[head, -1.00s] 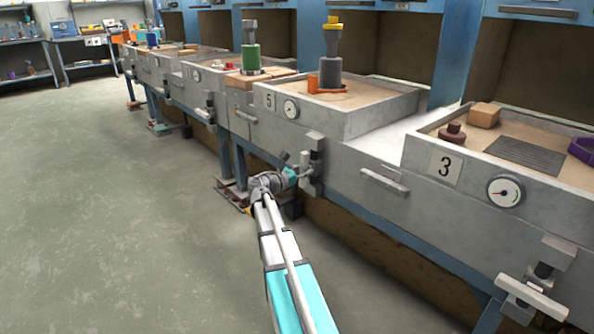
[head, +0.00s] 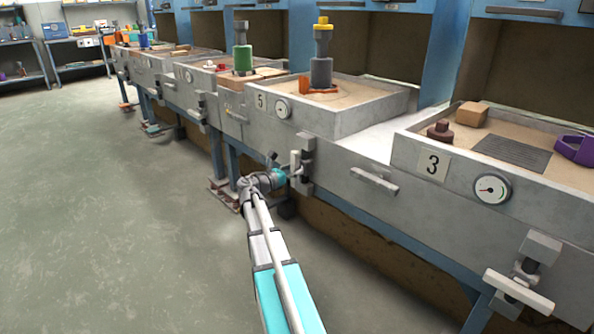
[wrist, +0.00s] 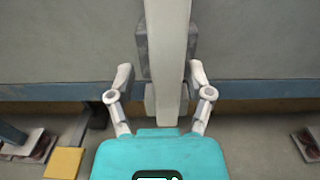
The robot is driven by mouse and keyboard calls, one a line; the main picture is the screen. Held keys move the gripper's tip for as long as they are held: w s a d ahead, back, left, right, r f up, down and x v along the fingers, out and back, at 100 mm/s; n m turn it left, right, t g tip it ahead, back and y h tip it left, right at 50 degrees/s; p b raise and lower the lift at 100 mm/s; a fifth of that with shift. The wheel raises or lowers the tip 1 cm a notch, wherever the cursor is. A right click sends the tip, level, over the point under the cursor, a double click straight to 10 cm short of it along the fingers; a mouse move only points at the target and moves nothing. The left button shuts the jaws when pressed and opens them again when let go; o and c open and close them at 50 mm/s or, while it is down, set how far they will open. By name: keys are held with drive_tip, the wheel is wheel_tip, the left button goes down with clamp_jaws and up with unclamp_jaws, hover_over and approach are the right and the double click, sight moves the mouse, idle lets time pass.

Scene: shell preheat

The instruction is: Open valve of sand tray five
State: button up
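Sand tray five (head: 345,122) is a grey box of sand with a "5" label (head: 261,103) and a round gauge (head: 283,109). Its valve (head: 307,160) is on the front below the tray, partly hidden by my gripper. In the wrist view the valve's pale handle (wrist: 168,45) runs upright between my fingers, with a grey block (wrist: 142,48) behind it. My gripper (wrist: 160,78) is open around the handle, a finger on each side. A gap shows on the left; I cannot tell whether the right finger touches. My gripper also shows at the valve in the head view (head: 285,174).
Sand tray three (head: 440,210) is at the right; its valve lever (head: 519,291) sticks out in front. A drawer-like handle (head: 374,181) is right of the tray five valve. Blue legs (head: 233,160) stand below the bench. The floor (head: 110,210) at left is clear.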

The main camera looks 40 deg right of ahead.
drive_tip(key=shift+s+d, duration=0.15)
drive_tip(key=shift+s, duration=0.1)
drive_tip(key=shift+a, duration=0.4)
drive_tip(key=a, duration=1.1)
drive_tip(key=shift+w+a, duration=0.15)
drive_tip(key=shift+w, duration=0.15)
